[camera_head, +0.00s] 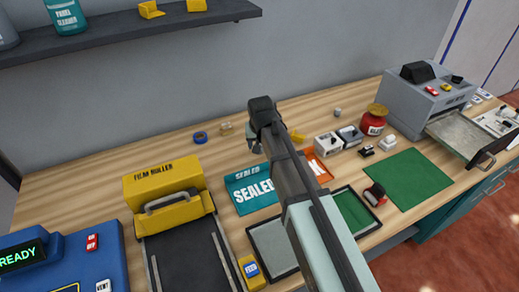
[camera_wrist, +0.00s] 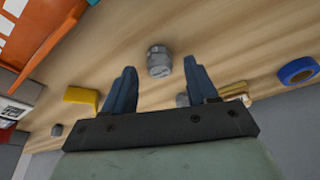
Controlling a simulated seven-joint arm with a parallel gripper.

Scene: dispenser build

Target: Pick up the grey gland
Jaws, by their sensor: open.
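A grey gland (camera_wrist: 159,60), a short ribbed cylinder, stands on the wooden bench in the wrist view. It appears in the gap between the two dark blue fingers of my gripper (camera_wrist: 160,72). The fingers are apart and nothing is held; the gland looks to be beyond the fingertips, and I cannot tell the exact distance. In the head view my gripper (camera_head: 254,142) is over the back middle of the bench, and I cannot make out the gland there.
A blue tape roll (camera_wrist: 298,70) and a tan block (camera_wrist: 235,90) lie to the right in the wrist view. A yellow piece (camera_wrist: 82,97) and a small grey part (camera_wrist: 57,130) lie left. Teal (camera_head: 250,190) and orange (camera_head: 318,168) pouches lie nearer the front.

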